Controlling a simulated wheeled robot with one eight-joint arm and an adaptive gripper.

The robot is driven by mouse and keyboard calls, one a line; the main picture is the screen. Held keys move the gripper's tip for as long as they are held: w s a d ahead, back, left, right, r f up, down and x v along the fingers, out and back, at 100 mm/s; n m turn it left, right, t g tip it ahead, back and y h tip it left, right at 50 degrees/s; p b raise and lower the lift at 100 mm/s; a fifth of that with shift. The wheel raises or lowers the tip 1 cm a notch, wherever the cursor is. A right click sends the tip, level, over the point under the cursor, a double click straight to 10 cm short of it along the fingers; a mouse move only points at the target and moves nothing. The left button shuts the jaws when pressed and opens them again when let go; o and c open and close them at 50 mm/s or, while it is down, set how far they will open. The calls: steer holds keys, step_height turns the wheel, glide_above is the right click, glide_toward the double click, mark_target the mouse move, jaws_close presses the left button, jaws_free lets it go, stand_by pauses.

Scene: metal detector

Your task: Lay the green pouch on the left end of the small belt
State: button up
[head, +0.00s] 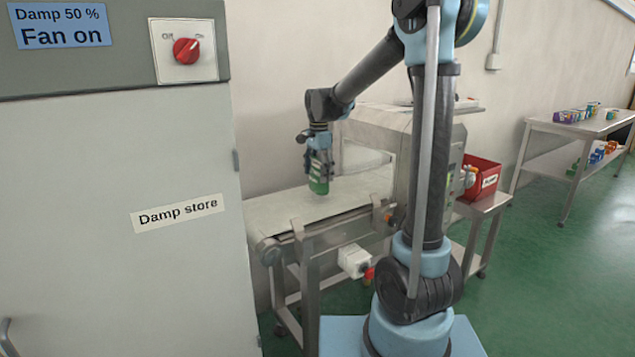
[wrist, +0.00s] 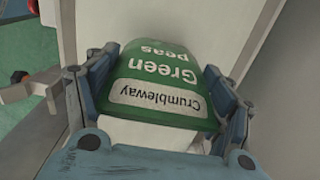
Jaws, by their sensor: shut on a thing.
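The green pouch (head: 319,184) is held upright in my gripper (head: 319,172), over the small belt (head: 275,215) near its left part. In the wrist view the pouch (wrist: 165,75) sits between the two fingers of my gripper (wrist: 160,100), and its label reads "Green peas" and "Crumbleway", upside down. The gripper is shut on the pouch. The pouch's lower end is close to the belt surface; I cannot tell whether it touches.
The metal detector housing (head: 385,135) spans the belt to the right of the pouch. A grey cabinet labelled "Damp store" (head: 120,240) stands close on the left. A red bin (head: 483,178) is beyond the detector. Shelves with goods (head: 585,125) stand far right. The belt's left end is clear.

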steer(key=shift+f, duration=1.4)
steer(key=o, duration=1.2)
